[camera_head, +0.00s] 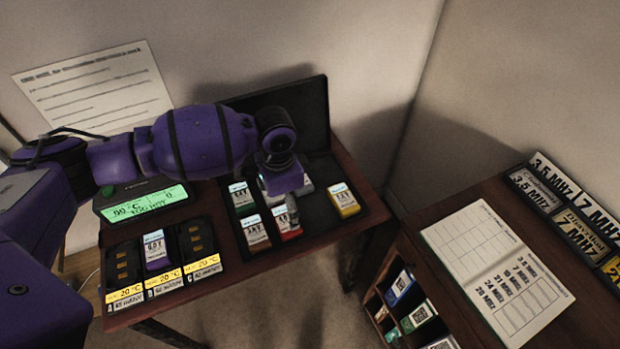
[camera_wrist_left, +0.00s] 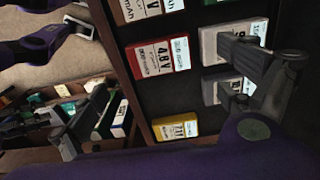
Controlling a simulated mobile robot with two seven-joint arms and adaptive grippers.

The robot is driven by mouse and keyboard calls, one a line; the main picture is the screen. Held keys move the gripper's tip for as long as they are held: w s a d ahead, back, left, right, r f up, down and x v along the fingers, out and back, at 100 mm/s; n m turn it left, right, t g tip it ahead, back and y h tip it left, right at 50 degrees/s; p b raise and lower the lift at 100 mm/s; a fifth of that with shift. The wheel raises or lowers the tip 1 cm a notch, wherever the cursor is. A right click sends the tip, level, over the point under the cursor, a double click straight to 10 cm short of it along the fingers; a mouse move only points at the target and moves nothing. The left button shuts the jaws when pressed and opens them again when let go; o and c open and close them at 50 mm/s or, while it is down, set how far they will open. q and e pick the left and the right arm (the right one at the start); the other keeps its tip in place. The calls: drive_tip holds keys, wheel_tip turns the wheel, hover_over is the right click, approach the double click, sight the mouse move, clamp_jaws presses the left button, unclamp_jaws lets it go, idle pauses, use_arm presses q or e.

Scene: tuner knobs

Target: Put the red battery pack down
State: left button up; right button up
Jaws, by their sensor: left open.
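The red battery pack (camera_head: 287,233) lies flat in the front row of the black case (camera_head: 318,232) on the brown table, its label facing up. It also shows in the left wrist view (camera_wrist_left: 160,55), marked 4.8 V, with black case floor around it. My left gripper (camera_head: 290,203) is right over the case, pointing down. The red pack is clear of both fingers there.
Left stand chargers (camera_head: 197,240), a purple pack (camera_head: 156,250) in the middle one, and a green display (camera_head: 144,202). A shelf with a booklet (camera_head: 497,272) stands right.

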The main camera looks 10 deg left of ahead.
use_arm(q)
wheel_tip(320, 180, up, 6)
drive_tip(key=shift+f, duration=0.1)
drive_tip(key=shift+s, duration=0.1)
